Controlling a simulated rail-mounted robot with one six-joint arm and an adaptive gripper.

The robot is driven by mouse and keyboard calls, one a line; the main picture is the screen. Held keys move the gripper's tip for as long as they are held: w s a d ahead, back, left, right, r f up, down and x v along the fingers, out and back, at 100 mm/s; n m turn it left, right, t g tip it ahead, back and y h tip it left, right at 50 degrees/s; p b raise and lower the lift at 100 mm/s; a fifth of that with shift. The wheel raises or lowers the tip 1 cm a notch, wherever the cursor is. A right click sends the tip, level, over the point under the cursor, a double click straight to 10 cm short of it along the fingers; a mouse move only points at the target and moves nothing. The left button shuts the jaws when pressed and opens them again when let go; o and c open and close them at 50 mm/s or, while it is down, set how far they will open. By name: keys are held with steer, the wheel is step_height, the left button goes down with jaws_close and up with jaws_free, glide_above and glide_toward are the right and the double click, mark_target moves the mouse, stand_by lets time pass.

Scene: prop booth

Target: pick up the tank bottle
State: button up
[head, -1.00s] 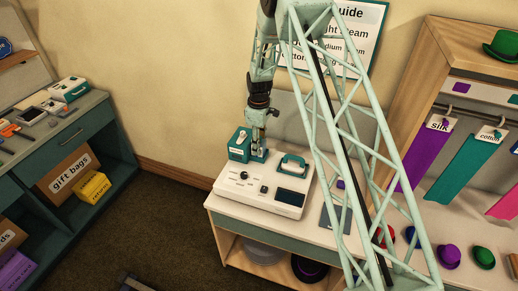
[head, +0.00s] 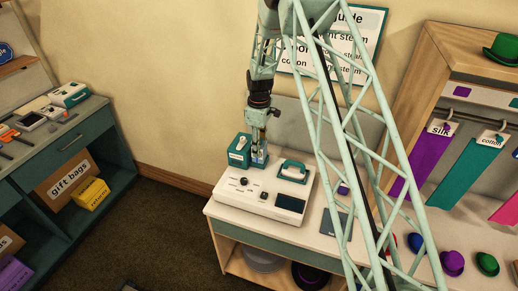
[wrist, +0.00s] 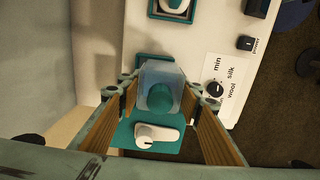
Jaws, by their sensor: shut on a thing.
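The tank bottle (wrist: 162,78) is a clear, bluish block-shaped vessel with a teal round part showing inside or on it. In the wrist view it sits between the two wood-toned fingers of my gripper (wrist: 160,97), which is shut on it. In the head view my gripper (head: 259,150) points down at the back left of the white steam unit, with the bottle (head: 260,159) showing pale blue below it. Whether the bottle's base is clear of the unit is hard to tell. A teal box (head: 239,151) with a white handle stands close beside the bottle.
The white steam unit (head: 246,202) has knobs, a dark panel and a teal-and-white iron-like piece (head: 292,171). It stands on a pale counter (head: 320,244). Hats and hanging cloths are at right. A dark green cabinet (head: 90,152) is at left, past open floor.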

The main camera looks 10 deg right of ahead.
steer(key=s+a+r+b, duration=0.1)
steer(key=s+b, duration=0.1)
steer(key=s, duration=1.2)
steer(key=shift+s+a+r, duration=0.2)
steer(key=shift+a, duration=0.2)
steer(key=shift+w+r+b, duration=0.1)
steer(key=shift+b, duration=0.35)
step_height(320, 180, up, 15)
steer(key=d+m+b, duration=0.2)
steer(key=m+b, duration=0.9)
steer(key=b, duration=0.2)
steer(key=shift+s, duration=0.25)
steer(key=shift+a, duration=0.15)
